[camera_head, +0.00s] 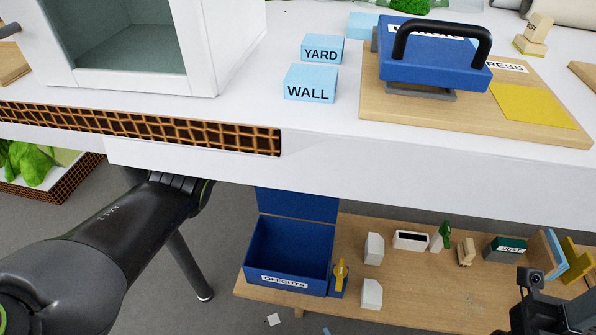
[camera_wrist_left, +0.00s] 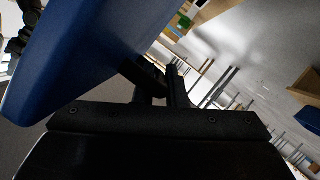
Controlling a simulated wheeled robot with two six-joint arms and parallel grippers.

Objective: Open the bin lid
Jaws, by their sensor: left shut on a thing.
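The blue bin (camera_head: 285,252) labelled OFFCUTS stands on the low wooden shelf under the white table in the head view. Its blue lid (camera_head: 297,204) is raised at the back, its upper part hidden by the table edge. My left arm reaches under the table from the left, and its gripper is hidden there. In the left wrist view a large blue panel, seemingly the lid (camera_wrist_left: 80,50), is close beside my left gripper (camera_wrist_left: 158,75), whose dark fingers are shut on it; the exact contact is too dark to see. Part of my right gripper (camera_head: 555,308) shows at the lower right, fingertips unclear.
The white table edge (camera_head: 400,185) overhangs the bin. A blue tool with a black handle (camera_head: 430,70) is on the tabletop.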

